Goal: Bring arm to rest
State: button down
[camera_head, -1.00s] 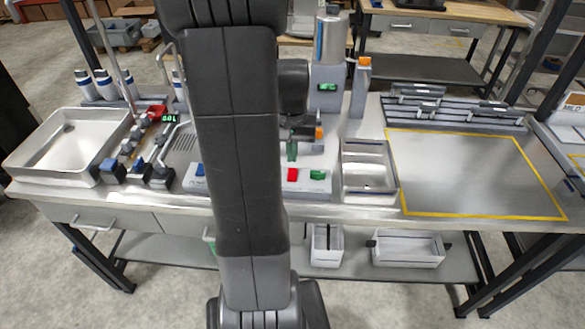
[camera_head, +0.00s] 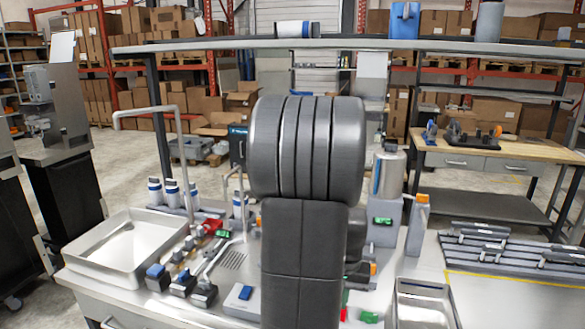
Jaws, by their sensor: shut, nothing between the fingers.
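My arm (camera_head: 300,230) stands upright in the middle of the head view, with its thick rounded joint (camera_head: 305,150) at the top. Dark parts of my wrist (camera_head: 356,235) show just right of the arm link. My gripper's fingers are hidden behind the arm, so I cannot see them. No object shows held.
Behind the arm is a bench with a sink (camera_head: 125,250) at left, coloured valves, a steel dispenser (camera_head: 387,185), a metal tray (camera_head: 424,305) and a slotted rack (camera_head: 510,250) at right. A shelf (camera_head: 450,45) spans above. The yellow-outlined area (camera_head: 510,290) is bare.

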jog(key=shift+f+b, duration=0.9)
jog(key=shift+f, duration=0.7)
jog(key=shift+r, duration=0.15)
